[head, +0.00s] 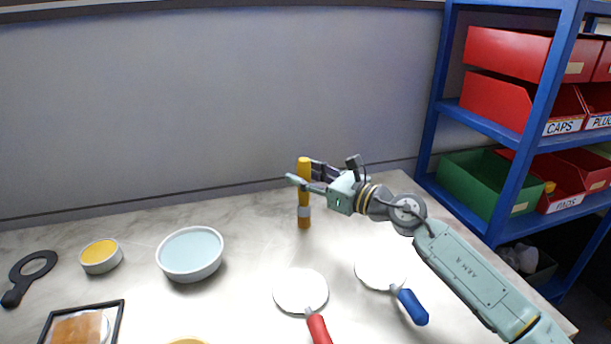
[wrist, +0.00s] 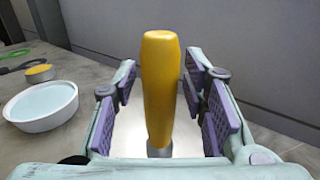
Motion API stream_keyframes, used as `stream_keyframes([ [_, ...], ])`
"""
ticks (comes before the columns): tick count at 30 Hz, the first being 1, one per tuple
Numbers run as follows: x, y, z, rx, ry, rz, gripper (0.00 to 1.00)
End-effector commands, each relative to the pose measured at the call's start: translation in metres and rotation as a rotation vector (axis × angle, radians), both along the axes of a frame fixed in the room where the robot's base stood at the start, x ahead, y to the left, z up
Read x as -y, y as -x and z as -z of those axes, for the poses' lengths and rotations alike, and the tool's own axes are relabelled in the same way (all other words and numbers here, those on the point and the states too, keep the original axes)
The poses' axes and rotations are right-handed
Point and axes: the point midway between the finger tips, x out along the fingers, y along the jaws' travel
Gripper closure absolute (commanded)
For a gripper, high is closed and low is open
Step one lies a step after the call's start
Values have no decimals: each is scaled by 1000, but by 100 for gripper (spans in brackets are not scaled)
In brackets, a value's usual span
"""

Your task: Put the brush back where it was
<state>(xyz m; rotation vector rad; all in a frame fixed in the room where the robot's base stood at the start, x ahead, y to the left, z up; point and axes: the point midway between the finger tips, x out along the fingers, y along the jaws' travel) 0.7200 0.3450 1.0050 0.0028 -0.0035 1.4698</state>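The brush (head: 304,197) has a yellow handle, a grey metal collar and a brown lower end. It is upright, bristle end down, toward the back of the table; its lower end looks to be at the tabletop, though contact is hard to tell. My gripper (head: 302,171) reaches in from the right, with its fingers on either side of the upper handle. In the wrist view the yellow handle (wrist: 160,85) stands between the purple finger pads, with a clear gap on the left and a smaller one on the right. The bristles are hidden there.
A pale blue bowl (head: 190,254) and a small yellow-filled dish (head: 100,256) stand left. Two white discs, with a red handle (head: 318,328) and a blue handle (head: 412,306), lie in front. A blue shelf (head: 425,150) with bins stands right. The back wall is close behind.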

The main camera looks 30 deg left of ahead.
Motion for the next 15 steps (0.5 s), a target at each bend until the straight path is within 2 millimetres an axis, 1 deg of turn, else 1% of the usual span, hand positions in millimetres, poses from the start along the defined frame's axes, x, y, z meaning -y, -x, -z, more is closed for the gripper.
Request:
stream_keyframes([
  [11,2,0,0,0,0,1,54],
  [15,15,0,1,-2,-1,3,54],
])
